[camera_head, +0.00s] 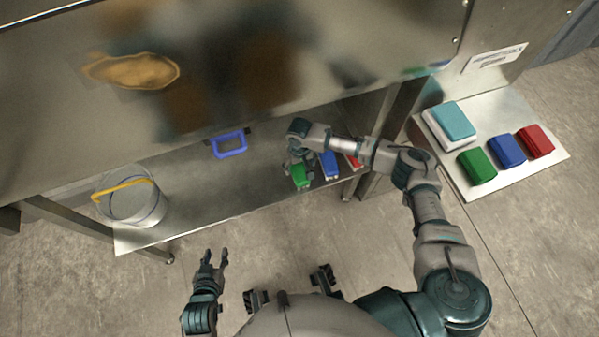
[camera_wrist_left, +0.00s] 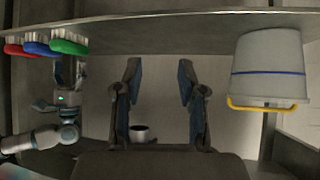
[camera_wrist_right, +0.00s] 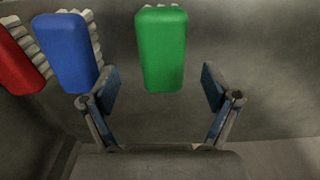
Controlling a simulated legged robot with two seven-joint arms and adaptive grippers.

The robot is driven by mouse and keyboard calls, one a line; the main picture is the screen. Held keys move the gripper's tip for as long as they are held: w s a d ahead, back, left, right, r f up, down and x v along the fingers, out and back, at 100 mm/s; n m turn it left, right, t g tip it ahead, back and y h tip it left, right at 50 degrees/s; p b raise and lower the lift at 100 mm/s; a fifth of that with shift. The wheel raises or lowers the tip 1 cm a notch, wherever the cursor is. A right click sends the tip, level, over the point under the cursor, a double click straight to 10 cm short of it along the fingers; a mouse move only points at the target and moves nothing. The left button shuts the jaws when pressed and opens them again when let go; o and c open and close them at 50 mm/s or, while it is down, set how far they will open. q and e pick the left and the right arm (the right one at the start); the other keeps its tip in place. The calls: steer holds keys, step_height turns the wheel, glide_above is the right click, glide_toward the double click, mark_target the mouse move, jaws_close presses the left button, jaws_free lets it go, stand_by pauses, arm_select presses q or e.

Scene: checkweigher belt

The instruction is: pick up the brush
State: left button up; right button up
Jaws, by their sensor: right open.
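A green brush (camera_head: 299,176) lies on the low steel shelf (camera_head: 215,187), with a blue brush (camera_head: 328,164) and a red brush (camera_head: 354,160) to its right. In the right wrist view the green brush (camera_wrist_right: 162,48) is centred just ahead of my open right gripper (camera_wrist_right: 160,88), in line with the gap between its fingers. The blue brush (camera_wrist_right: 66,52) and red brush (camera_wrist_right: 18,58) are to the left there, white bristles showing. My left gripper (camera_head: 216,257) is open and empty, in front of the shelf. The three brushes also show in the left wrist view, green nearest (camera_wrist_left: 69,46).
A white bucket (camera_head: 135,210) with a yellow handle stands at the shelf's left end. A blue handle (camera_head: 229,145) sits between. A side plate (camera_head: 490,190) at right holds green, blue and red blocks and a teal-topped one. The steel housing overhangs the shelf.

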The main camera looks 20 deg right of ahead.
mark_target(298, 170)
steer(key=f, duration=0.1)
steer(key=f+b, duration=0.1)
steer(key=f, duration=0.2)
steer(key=shift+w+a+f+b, duration=0.15)
steer(key=shift+a+f+b, duration=0.05)
steer(key=shift+a+b, duration=0.2)
steer(key=shift+d+f, duration=0.1)
steer(key=shift+f, duration=0.1)
steer(key=shift+d, duration=0.3)
steer(key=c, duration=0.8)
steer(key=shift+a, duration=0.2)
steer(key=c, duration=0.5)
arm_select(q)
steer(key=w+d+r+t+h, duration=0.1)
steer(key=w+r+t, duration=0.3)
steer(key=shift+w, duration=0.25)
steer(key=shift+d+r, duration=0.1)
arm_select(e)
steer(key=shift+r, duration=0.1)
